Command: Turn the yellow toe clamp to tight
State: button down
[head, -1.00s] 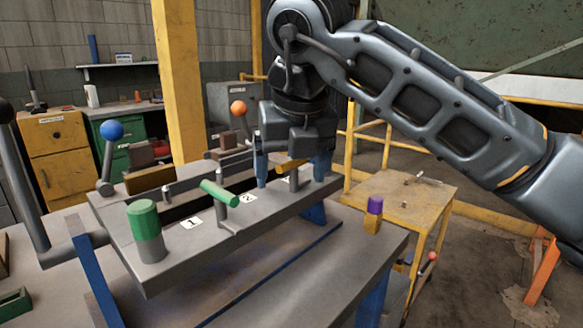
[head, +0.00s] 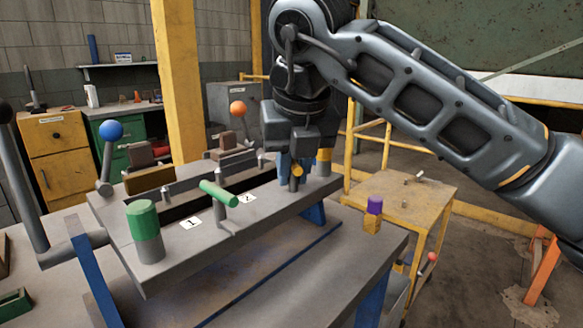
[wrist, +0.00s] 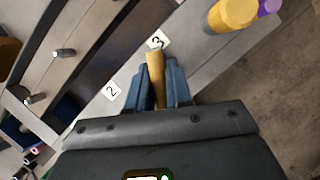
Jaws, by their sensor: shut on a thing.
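The yellow toe clamp's handle (head: 297,169) stands on the grey bench fixture, to the right of the green toe clamp (head: 218,193). In the head view its bar now points roughly toward the camera. My gripper (head: 292,172) comes down from above with its blue fingers around the handle. In the wrist view the yellow handle (wrist: 156,78) lies between the two blue fingers of my gripper (wrist: 158,88), which are shut on it. The handle's far end reaches close to the label 3 (wrist: 158,40). The clamp's post is mostly hidden there.
A green-topped cylinder (head: 146,230) stands at the fixture's left end, and a yellow-topped cylinder (head: 323,161) at its right end. Blue (head: 111,130) and orange (head: 238,108) ball levers rise behind. A purple-topped block (head: 374,210) is at the right.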

jog(key=shift+s+a+n, duration=0.2)
jog(key=shift+a+n, duration=0.05)
jog(key=shift+n, duration=0.15)
jog(key=n+y, duration=0.1)
jog(key=n, duration=0.1)
jog(key=n+g+y+b, duration=0.1)
jog(key=n, duration=0.2)
jog(key=shift+n, duration=0.3)
jog(key=n, duration=0.1)
jog(key=n+g, duration=0.1)
jog(key=n, duration=0.1)
jog(key=shift+s+n+g+y, duration=0.15)
jog(key=shift+n+g+y, duration=0.15)
jog(key=shift+y, duration=0.1)
jog(key=c, duration=1.8)
grip_release()
jog(key=n+g+p, duration=0.1)
jog(key=n, duration=0.1)
jog(key=shift+n, duration=0.4)
jog(key=o, duration=0.6)
jog(key=shift+d+r+n+g+p, duration=0.1)
jog(key=shift+n+g+p, duration=0.45)
jog(key=shift+n, duration=0.8)
jog(key=shift+n+g+p, duration=0.45)
jog(key=shift+n+p, duration=0.05)
jog(key=shift+n, duration=0.85)
jog(key=o, duration=1)
jog(key=shift+c, duration=0.2)
